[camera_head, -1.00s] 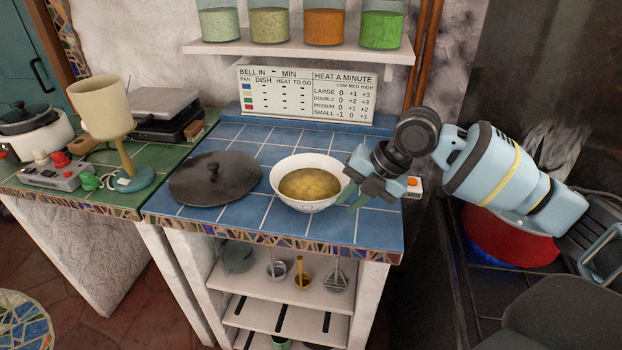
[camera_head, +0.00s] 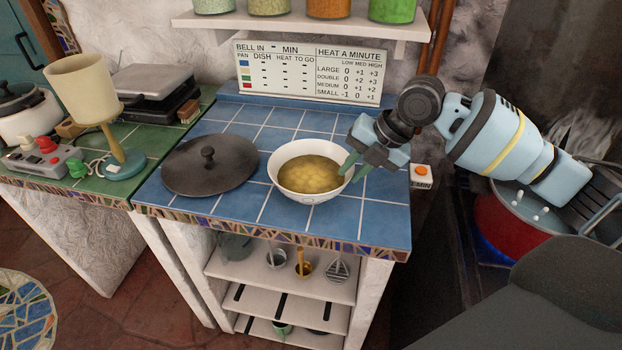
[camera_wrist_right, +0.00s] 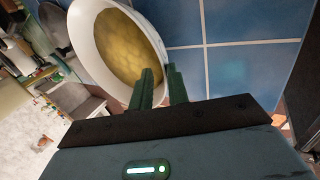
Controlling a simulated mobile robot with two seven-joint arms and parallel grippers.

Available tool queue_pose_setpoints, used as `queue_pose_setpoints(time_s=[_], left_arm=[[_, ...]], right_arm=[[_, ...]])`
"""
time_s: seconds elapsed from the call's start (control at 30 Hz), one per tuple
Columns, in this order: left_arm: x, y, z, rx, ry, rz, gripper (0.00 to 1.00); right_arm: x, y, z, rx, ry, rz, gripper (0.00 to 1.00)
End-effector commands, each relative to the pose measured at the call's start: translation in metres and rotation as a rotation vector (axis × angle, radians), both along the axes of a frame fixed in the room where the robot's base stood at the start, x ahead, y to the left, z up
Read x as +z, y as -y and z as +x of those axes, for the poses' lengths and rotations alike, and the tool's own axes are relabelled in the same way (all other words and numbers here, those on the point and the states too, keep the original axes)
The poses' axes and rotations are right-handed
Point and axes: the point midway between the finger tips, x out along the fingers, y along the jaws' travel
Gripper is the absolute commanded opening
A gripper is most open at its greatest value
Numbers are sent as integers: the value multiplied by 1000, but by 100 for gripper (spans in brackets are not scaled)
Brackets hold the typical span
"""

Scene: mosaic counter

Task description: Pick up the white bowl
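The white bowl (camera_head: 279,184) stands level on the blue tiled counter and holds a yellowish soup with lumps. My right gripper (camera_head: 355,168) is at the right side of the bowl, with one green finger inside the rim and the other outside. In the right wrist view, the fingers (camera_wrist_right: 160,82) are close together with the rim of the bowl (camera_wrist_right: 84,42) between them, so the gripper looks shut on the rim. The bowl shows no clear lift off the tiles. My left gripper is not in view.
A dark lid (camera_head: 232,162) lies left of the bowl on the blue counter (camera_head: 290,222). A cream goblet-shaped lamp (camera_head: 82,85) stands on the green counter. A red pot (camera_head: 506,227) is at the right, below my right arm. Jars (camera_head: 329,8) line the shelf above.

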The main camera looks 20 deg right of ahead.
Motion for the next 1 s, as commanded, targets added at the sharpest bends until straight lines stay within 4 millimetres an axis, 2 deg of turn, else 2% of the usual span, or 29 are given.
queue_pose_setpoints(time_s=[0.27, 0.6, 0.87, 1.0], left_arm=[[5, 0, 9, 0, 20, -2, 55], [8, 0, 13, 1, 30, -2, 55], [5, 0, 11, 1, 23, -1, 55], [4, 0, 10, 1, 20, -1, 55]], right_arm=[[-8, -2, 3, 0, -1, -1, 17], [-47, -15, 17, 1, 0, 0, 17], [-50, -15, 19, 0, 2, -1, 17], [-50, -15, 18, 0, 2, -1, 0]])
